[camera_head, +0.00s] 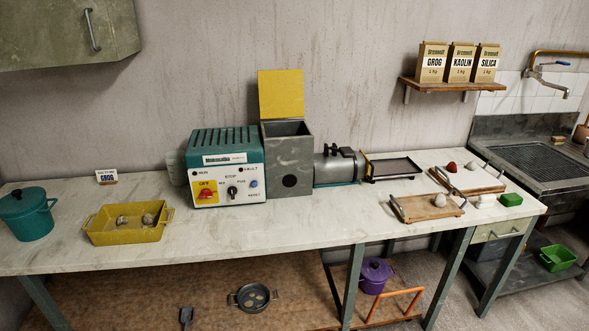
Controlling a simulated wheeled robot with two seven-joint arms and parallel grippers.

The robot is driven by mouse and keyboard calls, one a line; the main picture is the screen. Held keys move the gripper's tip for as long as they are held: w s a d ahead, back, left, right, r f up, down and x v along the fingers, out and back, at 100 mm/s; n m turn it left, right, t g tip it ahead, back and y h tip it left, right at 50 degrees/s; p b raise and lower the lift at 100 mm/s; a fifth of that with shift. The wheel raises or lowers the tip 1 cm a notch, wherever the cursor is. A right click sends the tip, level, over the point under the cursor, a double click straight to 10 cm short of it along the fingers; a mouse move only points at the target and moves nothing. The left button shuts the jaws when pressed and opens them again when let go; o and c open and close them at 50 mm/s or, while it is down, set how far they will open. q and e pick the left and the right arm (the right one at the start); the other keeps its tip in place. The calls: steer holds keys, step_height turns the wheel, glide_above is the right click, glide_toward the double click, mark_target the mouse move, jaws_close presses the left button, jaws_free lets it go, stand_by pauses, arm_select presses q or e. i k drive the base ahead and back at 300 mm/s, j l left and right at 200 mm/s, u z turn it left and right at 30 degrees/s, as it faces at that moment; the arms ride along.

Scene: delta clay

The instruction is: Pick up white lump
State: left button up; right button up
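Several pale lumps show, and I cannot tell for certain which one is the white lump. A whitish piece (486,201) lies on the worktop at the right, beside a green block (510,199). A pale lump (440,200) sits on the wooden tray (415,213). Two greyish lumps, one on the left (122,221) and one on the right (147,219), lie in the yellow dish (103,236). Neither of my grippers is in view.
A teal control box (227,167) and a grey hopper machine (289,158) with a raised yellow lid stand mid-worktop. A dark tray (394,167) is at its outlet. A teal pot (26,214) stands far left. The worktop's front strip (270,232) is clear.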

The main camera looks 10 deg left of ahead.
mark_target(440, 201)
steer(key=i+z, duration=0.15)
steer(key=z, duration=0.25)
steer(key=i+l+z, duration=0.1)
steer(key=z, duration=0.25)
steer(key=i+z, duration=0.15)
steer(key=i, duration=0.25)
steer(key=i+j+z, duration=0.15)
steer(key=i, duration=0.2)
steer(key=i+j+z, duration=0.15)
steer(key=i, duration=0.2)
steer(key=i+j, duration=0.25)
steer(key=i, duration=0.3)
